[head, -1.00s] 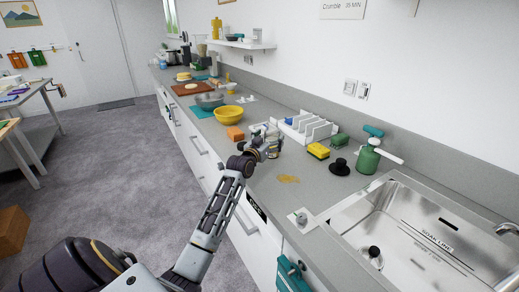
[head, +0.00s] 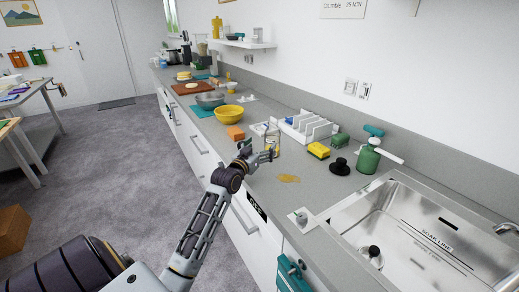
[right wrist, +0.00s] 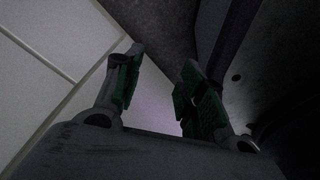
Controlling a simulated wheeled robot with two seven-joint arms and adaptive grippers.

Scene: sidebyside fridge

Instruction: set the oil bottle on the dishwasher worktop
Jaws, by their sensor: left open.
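A clear bottle with yellowish contents, which looks like the oil bottle (head: 272,134), stands upright on the grey worktop (head: 258,183) in the head view. My left gripper (head: 268,156) is open, just in front of the bottle's lower part and overlapping it in the picture. I cannot tell whether the fingers touch it. A dark panel (head: 255,206), possibly the dishwasher's, is on the cabinet front below. My right gripper (right wrist: 158,78) shows in the right wrist view with its fingers apart and nothing between them.
A white rack (head: 306,127), a yellow sponge (head: 318,150), a black knob-like object (head: 339,167) and a green sprayer (head: 368,157) stand to the right. A yellow spill (head: 288,178) lies nearer the sink (head: 415,235).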

